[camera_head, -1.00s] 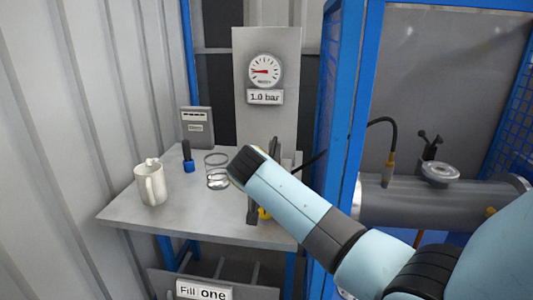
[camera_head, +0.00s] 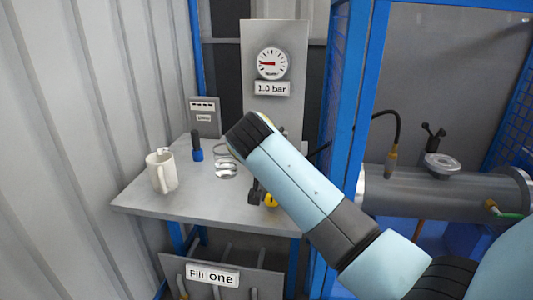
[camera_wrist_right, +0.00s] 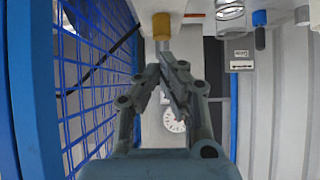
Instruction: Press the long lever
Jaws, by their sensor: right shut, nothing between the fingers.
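No long lever can be picked out with certainty. A yellow-ended metal rod (camera_wrist_right: 161,27) stands just beyond my right fingertips in the right wrist view; I cannot tell whether it is the lever or whether they touch. A small yellow piece (camera_head: 270,200) shows by the bench's right side in the head view, partly behind my right forearm. My right gripper (camera_wrist_right: 171,58) is shut and empty, with its fingertips together. In the head view my forearm mostly hides it. My left gripper is out of view.
A gauge panel (camera_head: 289,45) reading 1.0 bar stands behind. A blue frame (camera_head: 352,100) and mesh (camera_wrist_right: 85,75) stand close beside my right arm.

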